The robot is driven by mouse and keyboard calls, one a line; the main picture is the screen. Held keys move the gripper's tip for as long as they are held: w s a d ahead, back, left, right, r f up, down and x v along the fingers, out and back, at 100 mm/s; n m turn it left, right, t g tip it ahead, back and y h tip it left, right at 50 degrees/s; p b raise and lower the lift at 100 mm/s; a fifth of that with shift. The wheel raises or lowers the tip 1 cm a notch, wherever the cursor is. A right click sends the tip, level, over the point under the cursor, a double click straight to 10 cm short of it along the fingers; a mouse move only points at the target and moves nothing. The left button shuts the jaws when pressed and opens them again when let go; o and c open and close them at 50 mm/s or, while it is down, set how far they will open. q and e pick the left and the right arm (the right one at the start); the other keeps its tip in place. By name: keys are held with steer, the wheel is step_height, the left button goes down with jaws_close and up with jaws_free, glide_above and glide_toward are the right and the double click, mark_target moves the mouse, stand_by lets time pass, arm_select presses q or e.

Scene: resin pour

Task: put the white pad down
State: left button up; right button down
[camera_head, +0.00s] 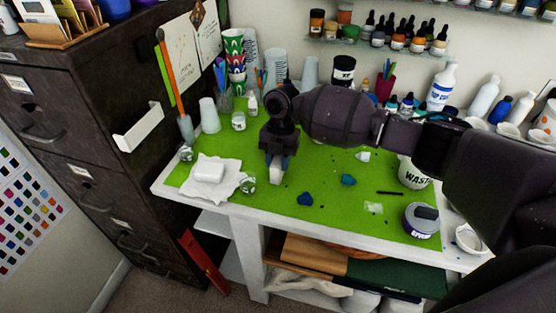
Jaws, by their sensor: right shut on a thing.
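My right gripper (278,157) reaches in from the right and points down over the left half of the green work mat (320,185). It is shut on a small white piece, the white pad (276,175), whose lower end shows below the fingers. I cannot tell whether the pad touches the mat. Another white block (208,171) lies on a crumpled white cloth (203,188) to the left of the gripper. My left gripper is not in view.
Small clear cups (248,185) stand by the cloth. Blue pieces (305,199) and (348,180) lie right of the gripper. A white waste tub (412,173) and a grey-lidded jar (421,220) stand on the right. Bottles and cups line the back. Mat around the blue pieces is mostly clear.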

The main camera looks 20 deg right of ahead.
steer(key=shift+f, duration=0.1)
steer(key=c, duration=0.8)
jaws_free()
steer(key=v, duration=1.2)
steer(key=shift+b, duration=0.3)
steer(key=shift+s, duration=0.15)
